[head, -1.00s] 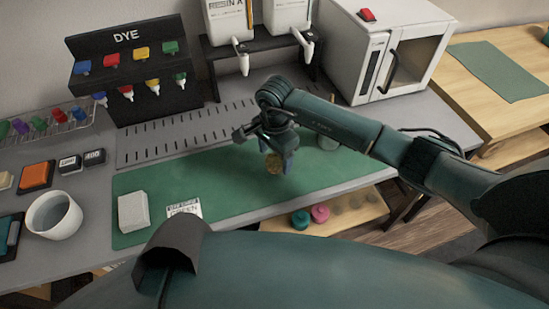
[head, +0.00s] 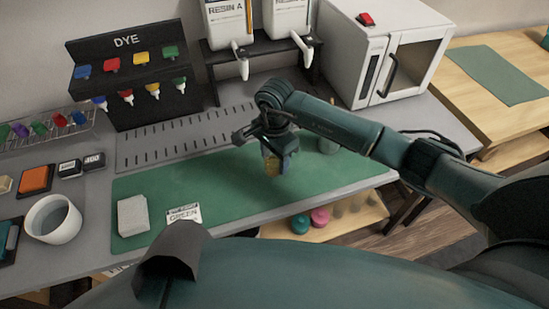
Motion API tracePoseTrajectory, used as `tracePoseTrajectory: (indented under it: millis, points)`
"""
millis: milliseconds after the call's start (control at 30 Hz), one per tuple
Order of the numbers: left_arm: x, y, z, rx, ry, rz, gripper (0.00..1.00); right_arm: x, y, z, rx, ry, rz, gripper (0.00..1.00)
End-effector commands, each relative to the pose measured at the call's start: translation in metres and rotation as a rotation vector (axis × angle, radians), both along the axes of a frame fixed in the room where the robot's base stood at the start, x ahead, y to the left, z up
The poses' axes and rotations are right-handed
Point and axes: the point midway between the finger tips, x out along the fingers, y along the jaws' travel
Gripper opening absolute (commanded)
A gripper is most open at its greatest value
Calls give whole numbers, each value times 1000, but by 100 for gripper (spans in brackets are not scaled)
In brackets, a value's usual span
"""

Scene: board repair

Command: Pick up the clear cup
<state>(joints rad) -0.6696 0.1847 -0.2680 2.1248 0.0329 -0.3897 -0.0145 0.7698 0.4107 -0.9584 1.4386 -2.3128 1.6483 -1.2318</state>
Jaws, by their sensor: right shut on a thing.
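My right gripper (head: 276,152) points down over the green mat (head: 225,185), its fingers shut on a small yellowish thing (head: 271,165). The fingers hide much of that thing, so I cannot tell whether it is a cup or whether it is clear of the mat. My left gripper is not in view.
A white block (head: 133,215) and a label card (head: 184,214) lie on the mat. A white cup (head: 53,219) stands at left. The dye rack (head: 125,75), resin dispensers (head: 240,25) and white oven (head: 385,55) line the back.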

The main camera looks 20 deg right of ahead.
Motion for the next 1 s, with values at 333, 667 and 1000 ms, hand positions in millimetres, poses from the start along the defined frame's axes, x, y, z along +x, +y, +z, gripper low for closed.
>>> tracePoseTrajectory:
  millis: [333,667,1000]
  points:
    - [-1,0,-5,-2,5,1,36,1,0,31,-1,-5,0,27]
    - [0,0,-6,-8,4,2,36,1,0,65,-1,-4,0,27]
    - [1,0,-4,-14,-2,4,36,1,0,87,-1,-3,-1,27]
